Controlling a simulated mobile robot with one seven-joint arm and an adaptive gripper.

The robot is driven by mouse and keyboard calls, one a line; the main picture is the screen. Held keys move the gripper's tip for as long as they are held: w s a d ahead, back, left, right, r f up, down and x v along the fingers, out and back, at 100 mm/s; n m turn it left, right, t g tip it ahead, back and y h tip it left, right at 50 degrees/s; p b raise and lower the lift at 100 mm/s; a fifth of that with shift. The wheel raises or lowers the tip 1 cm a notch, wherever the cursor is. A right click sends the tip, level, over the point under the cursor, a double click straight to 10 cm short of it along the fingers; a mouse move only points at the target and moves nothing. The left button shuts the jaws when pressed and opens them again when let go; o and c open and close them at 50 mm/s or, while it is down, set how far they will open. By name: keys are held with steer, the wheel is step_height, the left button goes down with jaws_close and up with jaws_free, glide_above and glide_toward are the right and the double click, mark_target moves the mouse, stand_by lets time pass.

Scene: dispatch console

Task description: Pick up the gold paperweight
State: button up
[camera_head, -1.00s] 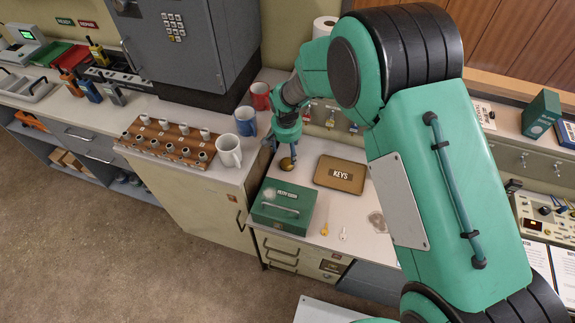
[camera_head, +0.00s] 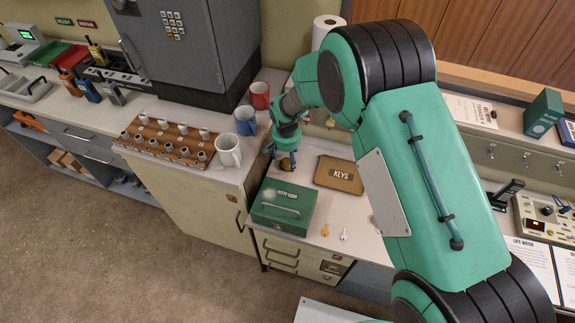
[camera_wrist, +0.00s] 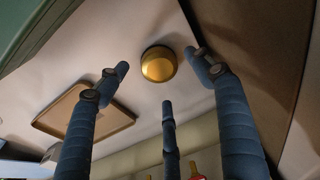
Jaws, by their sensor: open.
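The gold paperweight (camera_wrist: 158,66) is a small round brass-coloured piece on the light desk top. In the head view the paperweight (camera_head: 287,163) sits behind the green cash box (camera_head: 284,207) and left of the keys tray (camera_head: 339,174). My gripper (camera_head: 285,150) is low over it, with its fingers partly hiding it. In the wrist view my gripper (camera_wrist: 165,85) is open, its three blue fingers spread around the paperweight. I see no finger clearly touching it.
A white mug (camera_head: 228,151), a blue mug (camera_head: 245,120) and a red mug (camera_head: 260,95) stand on the higher cabinet to the left. Two small keys (camera_head: 325,230) lie on the desk front. The cabinet side rises close beside my gripper.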

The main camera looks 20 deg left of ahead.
mark_target(287, 162)
steer(key=shift+w+a+f+b, duration=0.15)
steer(key=shift+f+b, duration=0.2)
steer(key=shift+f, duration=1.4)
steer(key=shift+c, duration=0.5)
steer(key=c, duration=1.6)
steer(key=shift+r, duration=0.1)
step_height(287, 162, up, 10)
steer(key=p, duration=0.2)
